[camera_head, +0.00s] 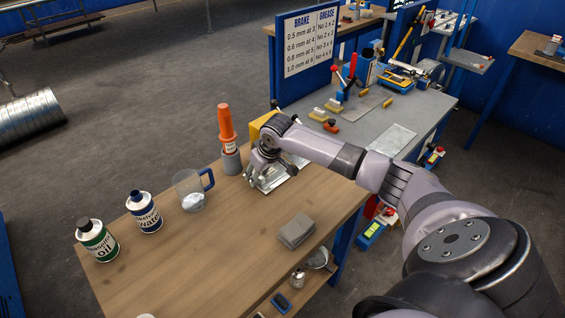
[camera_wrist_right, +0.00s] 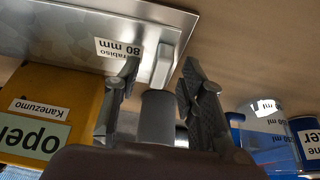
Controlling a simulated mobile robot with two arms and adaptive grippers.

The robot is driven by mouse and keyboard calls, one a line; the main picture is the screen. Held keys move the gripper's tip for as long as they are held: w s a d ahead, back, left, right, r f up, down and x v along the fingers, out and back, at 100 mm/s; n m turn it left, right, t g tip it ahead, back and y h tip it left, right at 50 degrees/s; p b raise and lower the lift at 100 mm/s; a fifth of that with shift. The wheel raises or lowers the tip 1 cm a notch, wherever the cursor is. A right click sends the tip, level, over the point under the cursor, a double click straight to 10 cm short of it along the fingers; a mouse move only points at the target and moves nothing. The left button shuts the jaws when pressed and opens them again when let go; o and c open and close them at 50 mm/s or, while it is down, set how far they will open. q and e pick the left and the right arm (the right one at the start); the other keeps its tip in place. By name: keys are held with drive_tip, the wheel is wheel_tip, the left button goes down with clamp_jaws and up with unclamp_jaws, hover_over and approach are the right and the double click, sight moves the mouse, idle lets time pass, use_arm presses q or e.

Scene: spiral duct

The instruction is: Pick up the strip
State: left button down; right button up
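A shiny metal strip (camera_head: 268,180) lies on the wooden bench under my right gripper, which partly hides it. In the wrist view the metal strip (camera_wrist_right: 75,27) fills the upper left, with a white label reading "80 mm" and a light raised block (camera_wrist_right: 166,58) at its edge. My right gripper (camera_wrist_right: 158,72) is open, with a fingertip on either side of that block. A gap shows between the left finger and the block; contact on the right side is unclear. In the head view my right gripper (camera_head: 262,166) is small and partly hidden. My left gripper is not in view.
A yellow box (camera_wrist_right: 55,95) is beside the gripper. An orange-topped bottle (camera_head: 227,128) in a grey holder, a blue-handled jug (camera_head: 190,190), a water bottle (camera_head: 145,212), an oil bottle (camera_head: 97,240) and folded grey cloth (camera_head: 295,231) stand on the bench.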

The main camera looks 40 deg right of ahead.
drive_tip(key=shift+c, duration=0.6)
clamp_jaws()
